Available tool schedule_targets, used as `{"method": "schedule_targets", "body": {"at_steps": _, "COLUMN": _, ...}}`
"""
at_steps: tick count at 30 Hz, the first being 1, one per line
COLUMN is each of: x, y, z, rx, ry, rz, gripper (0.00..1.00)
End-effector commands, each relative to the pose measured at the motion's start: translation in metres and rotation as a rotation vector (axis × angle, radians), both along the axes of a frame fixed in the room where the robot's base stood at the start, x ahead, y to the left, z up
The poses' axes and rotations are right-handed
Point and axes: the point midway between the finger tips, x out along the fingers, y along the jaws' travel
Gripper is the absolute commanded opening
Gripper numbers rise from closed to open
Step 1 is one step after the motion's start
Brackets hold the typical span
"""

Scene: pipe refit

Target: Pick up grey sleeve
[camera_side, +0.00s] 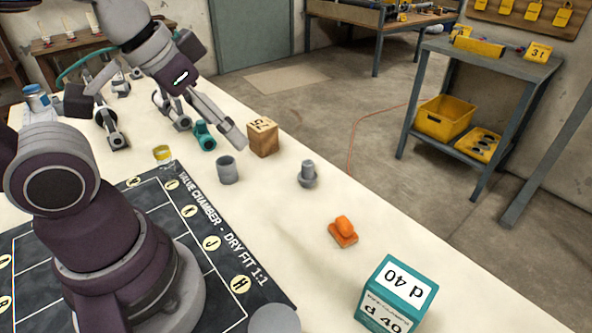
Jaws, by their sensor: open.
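The grey sleeve (228,172) is a short hollow cylinder. It stands upright on the pale bench, just beyond the dark mat's edge, with its open top showing. My gripper (211,136) is open above the bench, behind and above the sleeve in the picture. The nearer finger reaches down to the right, its tip just above the sleeve in the picture and left of the wooden block. The fingers are apart from the sleeve and hold nothing that I can see. The exact height of the fingertips cannot be told.
A wooden block (263,138), a teal fitting (204,136) and a grey fitting (307,174) stand near the sleeve. An orange piece (343,231) and a teal box (395,294) lie nearer the front. A yellow-topped jar (163,155) is left. Bench between them is clear.

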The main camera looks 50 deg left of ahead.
Motion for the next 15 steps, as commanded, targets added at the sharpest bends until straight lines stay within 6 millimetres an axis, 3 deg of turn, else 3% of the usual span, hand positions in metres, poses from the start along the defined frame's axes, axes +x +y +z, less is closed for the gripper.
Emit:
{"method": "schedule_targets", "body": {"at_steps": 10, "x": 0.003, "y": 0.003, "z": 0.0, "rx": -0.009, "ry": 0.012, "rz": 0.035, "gripper": 0.76}}
{"method": "schedule_targets", "body": {"at_steps": 13, "x": 0.017, "y": 0.018, "z": -0.002, "rx": -0.061, "ry": 0.076, "rz": 0.215, "gripper": 0.76}}
{"method": "schedule_targets", "body": {"at_steps": 15, "x": 0.033, "y": 0.04, "z": -0.007, "rx": -0.119, "ry": 0.139, "rz": 0.428, "gripper": 0.76}}
